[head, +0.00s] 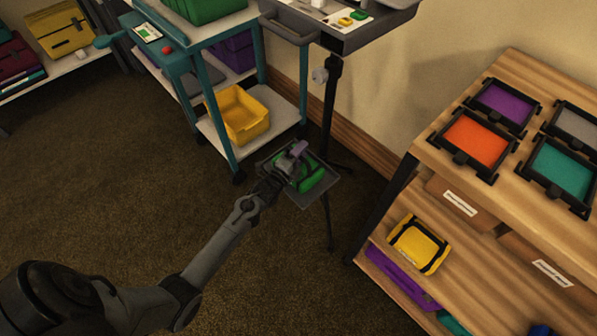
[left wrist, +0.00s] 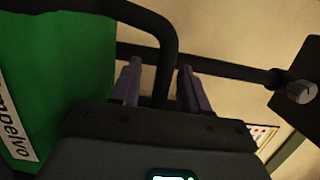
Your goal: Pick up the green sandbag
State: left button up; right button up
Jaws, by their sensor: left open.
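The green sandbag (head: 313,181) lies on a small dark grey tray (head: 303,201) low beside the stand in the head view. My left gripper (head: 294,153) is at the sandbag and partly covers it. In the left wrist view, the green bag (left wrist: 55,75) fills the left side, with a white lettered label. Its black handle (left wrist: 168,50) arches over and comes down between the two spread fingers of my left gripper (left wrist: 160,85). The fingers are open, with gaps visible beside the handle. My right gripper is not in view.
A teal cart (head: 221,137) with a yellow bin (head: 243,116) stands left of the tray. A black stand pole (head: 330,105) rises behind it. A wooden shelf unit (head: 425,155) at right holds coloured trays and a yellow bag (head: 418,246). Carpet is clear at left.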

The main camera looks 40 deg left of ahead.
pick_arm(q)
jog(key=shift+w+a, duration=0.1)
jog(key=shift+w, duration=0.25)
jog(key=shift+s, duration=0.1)
grip_shut()
dwell(1.1)
jog(key=shift+r, duration=0.25)
